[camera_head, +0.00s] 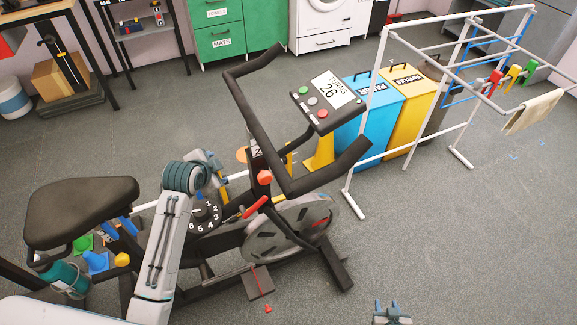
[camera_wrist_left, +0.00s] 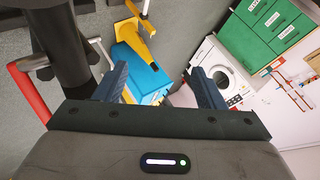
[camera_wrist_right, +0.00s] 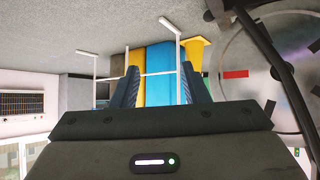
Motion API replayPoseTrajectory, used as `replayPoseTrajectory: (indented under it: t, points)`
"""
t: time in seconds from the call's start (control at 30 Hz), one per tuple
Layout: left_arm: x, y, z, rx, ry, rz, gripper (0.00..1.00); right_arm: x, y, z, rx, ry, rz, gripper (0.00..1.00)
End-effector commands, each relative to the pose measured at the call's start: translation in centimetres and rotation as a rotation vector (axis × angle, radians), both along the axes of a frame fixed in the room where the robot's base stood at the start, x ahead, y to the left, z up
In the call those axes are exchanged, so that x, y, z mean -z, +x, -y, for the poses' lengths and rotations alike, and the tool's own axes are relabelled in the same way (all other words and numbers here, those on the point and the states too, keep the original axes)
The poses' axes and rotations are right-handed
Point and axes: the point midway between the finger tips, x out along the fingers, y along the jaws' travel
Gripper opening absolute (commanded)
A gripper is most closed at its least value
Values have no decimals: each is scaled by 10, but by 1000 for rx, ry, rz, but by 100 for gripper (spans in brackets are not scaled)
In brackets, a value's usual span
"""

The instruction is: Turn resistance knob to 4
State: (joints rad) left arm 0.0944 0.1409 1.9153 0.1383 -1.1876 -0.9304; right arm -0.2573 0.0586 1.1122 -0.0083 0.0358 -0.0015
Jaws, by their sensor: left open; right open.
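The resistance knob (camera_head: 203,212) is a dark dial on the exercise bike, with white numbers from 1 to 6 around it. My left arm partly covers its left side, and I cannot tell which number it points to. My left gripper (camera_head: 219,162) is just above the dial, apart from it, near the bike's front post. In the left wrist view its fingers (camera_wrist_left: 158,74) are spread with nothing between them. My right gripper (camera_head: 387,304) is at the bottom edge of the head view, away from the knob. Its fingers (camera_wrist_right: 160,72) are open and empty in the right wrist view.
The bike's handlebar (camera_head: 262,118), console (camera_head: 328,100) and red lever (camera_head: 255,207) surround the dial area. The seat (camera_head: 82,211) is at left. A white drying rack (camera_head: 384,75) and blue (camera_head: 352,125) and yellow (camera_head: 408,112) bins stand behind.

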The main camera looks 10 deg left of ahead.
Motion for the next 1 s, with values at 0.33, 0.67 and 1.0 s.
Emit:
replayPoseTrajectory:
  t: [0.33, 0.67, 1.0]
  points:
    - [-28, -68, -27, 212, 138, -640, 64, 33, -241, 26, 42, -23, -631, 41]
    - [-24, -93, -34, 287, 148, -814, 64, 33, -311, 32, 54, -30, -793, 41]
    - [37, -94, -33, 284, 147, -814, 64, 26, -310, 32, 53, -29, -790, 41]
